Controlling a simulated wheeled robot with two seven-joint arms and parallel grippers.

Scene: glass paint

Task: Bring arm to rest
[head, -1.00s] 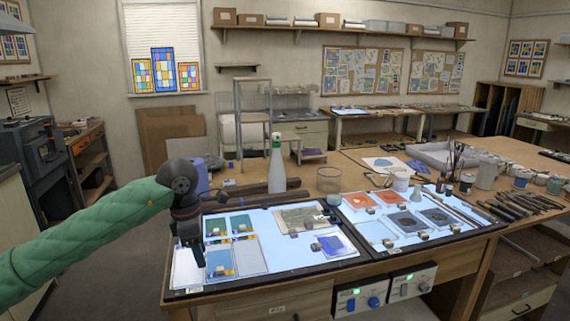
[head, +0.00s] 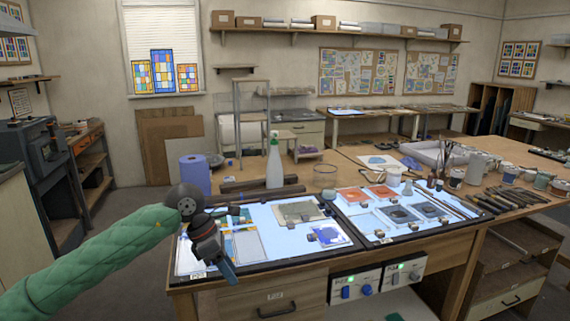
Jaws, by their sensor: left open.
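My left arm comes in from the left in a green quilted sleeve. My left gripper (head: 226,262) hangs open over the front left part of the light table (head: 262,250), with its fingers pointing down towards the front edge. I see nothing held in it. It hides part of the glass samples (head: 243,245) on the left panel. My right gripper is not in view.
A white bottle with a green top (head: 274,165) and a blue paper roll (head: 195,174) stand behind the light table. A blue glass piece (head: 327,236) and orange tiles (head: 381,193) lie on the panels. Brushes and pots crowd the right. Floor at left is clear.

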